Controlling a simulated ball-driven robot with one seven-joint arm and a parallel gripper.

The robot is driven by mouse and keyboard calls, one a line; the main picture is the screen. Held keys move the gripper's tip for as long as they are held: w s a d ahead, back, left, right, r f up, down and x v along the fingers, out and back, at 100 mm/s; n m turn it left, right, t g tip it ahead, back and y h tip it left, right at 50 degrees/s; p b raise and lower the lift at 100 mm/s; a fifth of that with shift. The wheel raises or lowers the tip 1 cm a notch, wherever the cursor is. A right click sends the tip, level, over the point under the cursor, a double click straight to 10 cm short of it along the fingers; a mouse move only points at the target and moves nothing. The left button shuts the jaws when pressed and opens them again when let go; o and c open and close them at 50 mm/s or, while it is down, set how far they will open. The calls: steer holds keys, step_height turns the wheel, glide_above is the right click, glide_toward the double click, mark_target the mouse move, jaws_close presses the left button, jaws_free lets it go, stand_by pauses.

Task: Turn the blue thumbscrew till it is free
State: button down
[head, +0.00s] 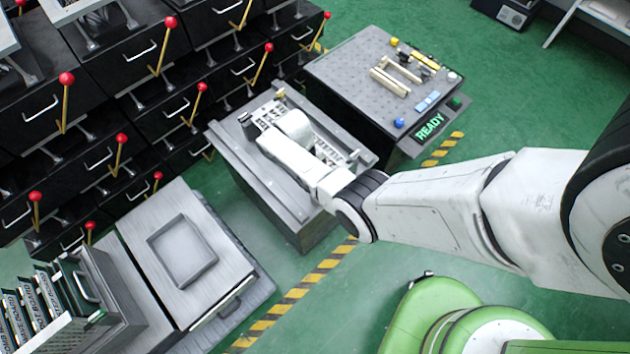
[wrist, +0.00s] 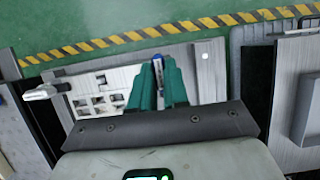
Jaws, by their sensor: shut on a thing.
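The blue thumbscrew (wrist: 157,59) shows as a small blue and grey piece between my fingertips in the wrist view. My gripper (wrist: 158,75) has green fingers, shut on the thumbscrew from both sides. Behind them lies a pale metal plate (wrist: 98,90) with several cut-outs. In the head view my white arm reaches over this plate, on the grey fixture bench (head: 228,147), and hides the thumbscrew and fingers. How far the thumbscrew is turned cannot be told.
A perforated table (head: 345,62) with small parts, a blue knob (head: 399,123) and a READY sign (head: 430,127) stands at right. Black drawers with red-knobbed levers (head: 66,79) line the left. A bench with an empty grey tray (head: 182,275) stands at lower left.

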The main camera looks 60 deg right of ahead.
steer(key=c, duration=1.1)
jaws_free()
steer(key=p+v, duration=0.1)
steer(key=v, duration=0.9)
steer(key=shift+w+d+r, duration=0.1)
steer(key=shift+w+r, duration=0.1)
steer(key=shift+r, duration=0.15)
